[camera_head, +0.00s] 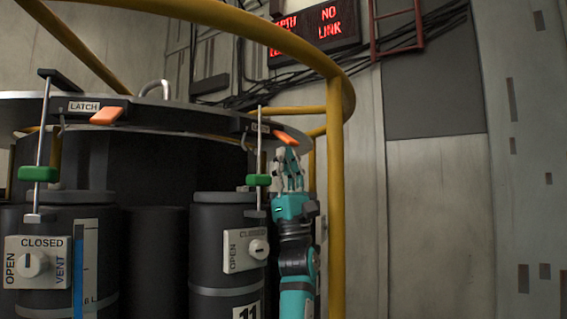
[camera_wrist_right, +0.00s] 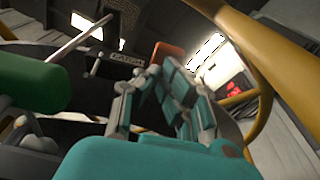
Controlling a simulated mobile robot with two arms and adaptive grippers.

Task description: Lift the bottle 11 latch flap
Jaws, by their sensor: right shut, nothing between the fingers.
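The orange flap also shows in the right wrist view (camera_wrist_right: 167,56), just beyond the fingertips. My right gripper (camera_head: 289,158) is teal, points up and is shut and empty, just below the flap. Whether it touches the flap I cannot tell. My left gripper is not in view.
A yellow rail (camera_head: 335,200) curves close around the right arm. A rod with a green grip (camera_head: 258,180) stands just left of the gripper. Another latch with an orange flap (camera_head: 107,116) is at left. A valve panel (camera_head: 245,250) is on bottle 11.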

